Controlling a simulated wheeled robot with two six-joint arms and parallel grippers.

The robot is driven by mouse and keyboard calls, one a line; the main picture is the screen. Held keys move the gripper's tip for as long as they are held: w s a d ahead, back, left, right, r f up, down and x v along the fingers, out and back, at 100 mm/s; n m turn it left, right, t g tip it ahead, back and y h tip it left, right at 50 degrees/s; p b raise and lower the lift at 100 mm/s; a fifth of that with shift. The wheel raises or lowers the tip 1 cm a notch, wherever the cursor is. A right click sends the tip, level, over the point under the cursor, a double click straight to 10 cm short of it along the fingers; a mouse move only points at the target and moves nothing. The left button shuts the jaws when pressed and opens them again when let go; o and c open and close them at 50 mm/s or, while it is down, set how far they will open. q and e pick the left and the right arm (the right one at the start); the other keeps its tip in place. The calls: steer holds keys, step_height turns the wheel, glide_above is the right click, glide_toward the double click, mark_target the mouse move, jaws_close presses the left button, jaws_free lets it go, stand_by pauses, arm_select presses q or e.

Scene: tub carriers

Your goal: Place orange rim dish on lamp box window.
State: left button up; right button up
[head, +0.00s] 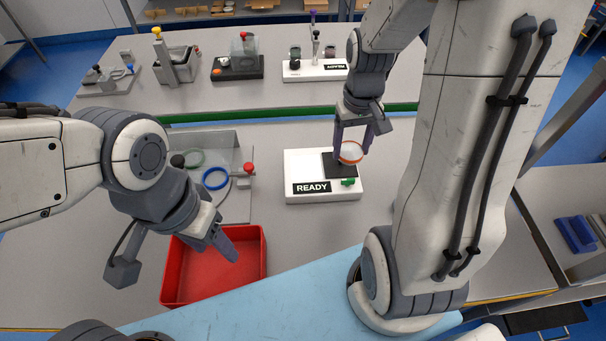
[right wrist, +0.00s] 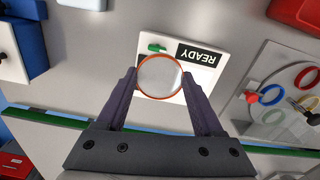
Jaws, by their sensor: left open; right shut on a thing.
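The orange rim dish (head: 350,152) is round with a pale inside. My right gripper (head: 353,150) is shut on it, and the dish is tilted in the head view. In the right wrist view the dish (right wrist: 160,77) sits between the two fingertips (right wrist: 160,80). The lamp box (head: 305,165) is white with a READY label, a green knob and a dark square window (head: 340,170). The dish is over the window; I cannot tell whether it touches. In the right wrist view the dish hides most of the window. My left gripper (head: 222,240) is open and empty above the red tray.
A red tray (head: 262,265) stands at the front. A grey plate (head: 240,150) with blue and green rings and a red knob is left of the lamp box.

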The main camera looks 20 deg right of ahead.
steer(key=p, duration=0.2)
glide_above(306, 167)
step_height(306, 167, down, 6)
steer(key=shift+f, duration=0.25)
steer(key=shift+f+p, duration=0.25)
steer(key=shift+p, duration=0.05)
step_height(306, 167, down, 3)
steer(key=shift+f+p, duration=0.15)
steer(key=shift+p, duration=0.25)
steer(key=shift+f, duration=0.2)
steer(key=shift+f, duration=0.2)
steer(key=o, duration=1.1)
steer(key=shift+c, duration=0.2)
